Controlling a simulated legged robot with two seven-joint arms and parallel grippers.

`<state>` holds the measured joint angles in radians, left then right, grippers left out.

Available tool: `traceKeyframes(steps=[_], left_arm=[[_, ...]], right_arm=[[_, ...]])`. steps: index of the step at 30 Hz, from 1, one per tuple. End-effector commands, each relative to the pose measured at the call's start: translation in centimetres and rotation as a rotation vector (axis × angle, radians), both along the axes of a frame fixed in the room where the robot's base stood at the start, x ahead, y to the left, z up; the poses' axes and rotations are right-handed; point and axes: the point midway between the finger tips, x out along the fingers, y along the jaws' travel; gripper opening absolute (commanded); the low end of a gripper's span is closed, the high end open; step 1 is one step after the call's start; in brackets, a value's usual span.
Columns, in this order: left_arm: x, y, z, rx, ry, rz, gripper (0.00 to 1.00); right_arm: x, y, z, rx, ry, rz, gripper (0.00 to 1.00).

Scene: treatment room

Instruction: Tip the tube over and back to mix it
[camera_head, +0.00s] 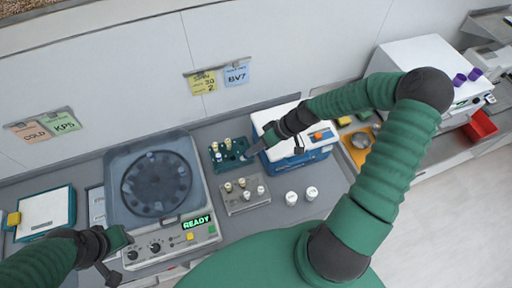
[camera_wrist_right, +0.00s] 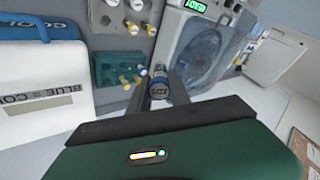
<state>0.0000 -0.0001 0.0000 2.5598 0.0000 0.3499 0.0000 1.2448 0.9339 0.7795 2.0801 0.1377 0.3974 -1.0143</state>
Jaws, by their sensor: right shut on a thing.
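My right gripper (camera_head: 247,155) reaches in from the right and is shut on a small tube, which shows in the wrist view (camera_wrist_right: 161,86) between the two dark fingers. The tube has a dark blue band with pale lettering and points away from the wrist camera. In the head view the tube is too small to make out well, close to the right end of the teal rack (camera_head: 215,161). Whether it is clear of the rack is hard to tell. My left gripper (camera_head: 112,262) is at the lower left, by the centrifuge's front corner; its finger opening is unclear.
A grey rack (camera_head: 233,210) with several tubes stands in front of the teal rack. The centrifuge (camera_head: 205,232) shows READY at the left. A blue and white cool box (camera_head: 310,157) stands close to the right gripper. Two white-capped containers (camera_head: 312,193) stand on the bench.

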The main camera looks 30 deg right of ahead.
Motion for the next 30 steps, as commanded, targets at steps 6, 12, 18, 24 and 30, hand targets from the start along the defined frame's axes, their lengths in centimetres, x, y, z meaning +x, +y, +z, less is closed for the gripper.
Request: traceKeyframes(steps=[6, 12, 18, 24, 30], left_arm=[[0.0, 0.0, 1.0, 0.0, 0.001, 0.0, 0.36], [0.0, 0.0, 0.9, 0.0, 0.001, 0.0, 0.36], [0.0, 0.0, 0.6, 0.0, 0.0, 0.0, 0.36], [0.0, 0.0, 0.2, 0.0, 0.0, 0.0, 0.36], [0.0, 0.0, -0.1, 0.0, 0.0, 0.0, 0.36]], right_arm=[[0.0, 0.1, 0.0, -0.15, 0.09, 0.008, 0.0], [0.0, 0.1, -0.1, -0.261, 0.156, 0.007, 0.0], [0.0, 0.1, -0.2, -0.36, 0.218, 0.008, 0.0], [0.0, 0.1, -0.2, -0.458, 0.277, 0.006, 0.0], [0.0, 0.1, -0.2, -0.549, 0.336, 0.005, 0.0]])
